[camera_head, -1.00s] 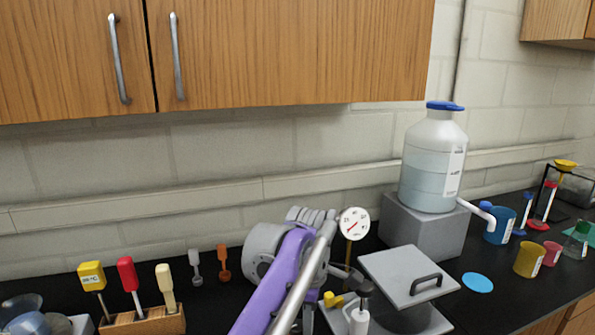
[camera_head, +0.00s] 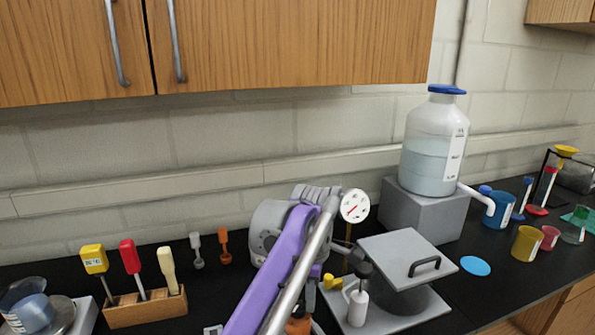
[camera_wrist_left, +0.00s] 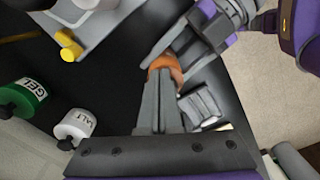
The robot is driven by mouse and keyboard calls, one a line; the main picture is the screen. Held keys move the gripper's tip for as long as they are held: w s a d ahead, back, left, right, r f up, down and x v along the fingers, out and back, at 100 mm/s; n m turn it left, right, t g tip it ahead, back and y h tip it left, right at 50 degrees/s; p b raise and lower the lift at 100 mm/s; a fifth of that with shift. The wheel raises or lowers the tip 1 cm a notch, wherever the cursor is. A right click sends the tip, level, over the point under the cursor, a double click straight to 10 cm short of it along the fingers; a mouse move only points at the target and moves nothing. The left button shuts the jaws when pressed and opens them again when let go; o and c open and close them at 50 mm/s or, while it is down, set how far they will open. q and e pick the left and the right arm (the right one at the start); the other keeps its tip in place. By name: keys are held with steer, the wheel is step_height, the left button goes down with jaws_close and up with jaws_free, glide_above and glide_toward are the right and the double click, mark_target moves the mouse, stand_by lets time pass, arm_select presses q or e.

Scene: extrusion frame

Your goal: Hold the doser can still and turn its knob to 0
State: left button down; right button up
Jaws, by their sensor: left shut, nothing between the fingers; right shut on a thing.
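In the left wrist view my left gripper (camera_wrist_left: 163,92) is shut and empty, its fingertips close to an orange rounded body (camera_wrist_left: 167,66), which I take for the doser can. My right gripper (camera_wrist_left: 180,62) comes in from the upper right and is shut on this orange body, hiding much of it. I cannot make out the knob or its setting. In the head view a bit of orange (camera_head: 298,326) shows at the bottom edge beside my purple arm; the gripper jaws cannot be made out there.
A wooden tool block (camera_head: 146,309) is at left. In the left wrist view, GEL (camera_wrist_left: 24,97) and SALT (camera_wrist_left: 75,126) containers are near the left side.

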arm_select(q)
step_height(320, 180, up, 6)
steer(key=shift+d, duration=0.3)
stand_by(0.3)
arm_select(e)
steer(key=o, duration=1.5)
